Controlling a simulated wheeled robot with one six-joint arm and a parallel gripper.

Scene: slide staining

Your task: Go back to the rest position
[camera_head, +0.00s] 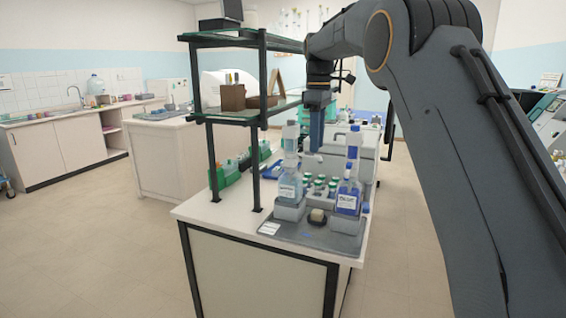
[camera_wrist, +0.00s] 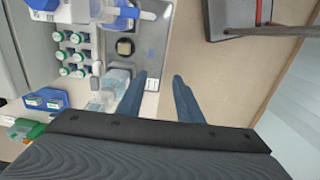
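My gripper (camera_head: 317,132) hangs from the arm, pointing down above the workbench, between a clear bottle (camera_head: 289,186) and a blue-filled bottle (camera_head: 347,196). The clear bottle also shows in the wrist view (camera_wrist: 113,88), just left of the fingers. Whether the fingers touch anything is not clear, but they look free.
A grey tray (camera_head: 272,234) carries the bottles and a small square jar (camera_head: 317,216). Several capped vials (camera_head: 319,187) stand behind. A dark-framed shelf (camera_head: 210,158) rises left of the gripper. Open floor (camera_head: 90,235) lies left of the bench.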

